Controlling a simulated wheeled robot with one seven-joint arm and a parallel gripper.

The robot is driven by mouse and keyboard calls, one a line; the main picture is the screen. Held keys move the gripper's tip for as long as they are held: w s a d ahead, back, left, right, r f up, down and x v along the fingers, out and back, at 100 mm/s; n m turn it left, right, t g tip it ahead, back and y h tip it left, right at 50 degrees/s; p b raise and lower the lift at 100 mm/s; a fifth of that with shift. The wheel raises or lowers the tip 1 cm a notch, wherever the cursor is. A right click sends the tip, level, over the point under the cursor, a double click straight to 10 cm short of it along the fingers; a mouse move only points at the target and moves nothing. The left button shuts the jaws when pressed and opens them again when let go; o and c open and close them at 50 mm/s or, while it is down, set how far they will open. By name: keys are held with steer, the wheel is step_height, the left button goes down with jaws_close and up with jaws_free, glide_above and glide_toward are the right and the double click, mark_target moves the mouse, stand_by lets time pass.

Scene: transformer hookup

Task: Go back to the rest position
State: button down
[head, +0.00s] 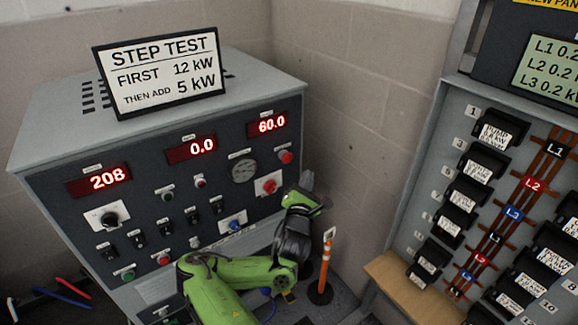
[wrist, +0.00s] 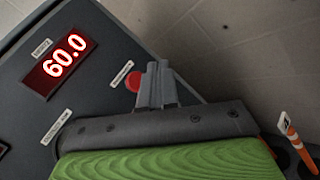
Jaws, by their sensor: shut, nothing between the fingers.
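My gripper (wrist: 158,80) shows in the wrist view as two grey fingers pressed together, with nothing between them. It is in front of the right edge of the grey load bank panel (wrist: 90,110), and a red knob (wrist: 133,81) shows just left of the fingertips. I cannot tell from these views whether the fingers touch the panel.
The load bank (head: 160,90) shows 208, 0.0 and 60.0, and a STEP TEST sign (head: 160,72) stands on top. An orange post (head: 325,265) stands close right of my arm. A breaker panel (head: 440,170) is at the right, above a wooden ledge (head: 390,275).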

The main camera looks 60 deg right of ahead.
steer(key=shift+r, duration=0.15)
stand_by(0.4)
steer(key=s+a+r+m+g, duration=0.1)
steer(key=s+r+m+g, duration=0.4)
steer(key=s+m+g, duration=0.7)
steer(key=w+a+f+m+t+y, duration=0.2)
steer(key=w+a+f+m+y, duration=0.25)
steer(key=a+m, duration=0.2)
steer(key=w+a+f+m+t+y, duration=0.2)
steer(key=w+a+f+m+y, duration=0.1)
steer(key=w+a+m+y, duration=0.4)
steer(key=w+a+r+n+t+y, duration=0.1)
steer(key=a+n+t, duration=0.1)
steer(key=a, duration=0.4)
steer(key=w+a+r+n+t+y, duration=0.1)
steer(key=w+a+r+n+t, duration=0.1)
steer(key=a, duration=0.4)
steer(key=s+a+r+n+t+y, duration=0.1)
steer(key=s+a+r+n, duration=0.1)
steer(key=a, duration=0.4)
steer(key=s+a+r+n+t+y, duration=0.1)
steer(key=s+a+r+n+y, duration=0.1)
steer(key=a, duration=0.4)
steer(key=s+a+r+n+t+y, duration=0.1)
steer(key=s+a+r+n+y, duration=0.1)
steer(key=a+r, duration=0.3)
steer(key=shift+s+a+n+t, duration=0.15)
steer(key=shift+a+n+t, duration=0.15)
steer(key=shift+a+n, duration=0.55)
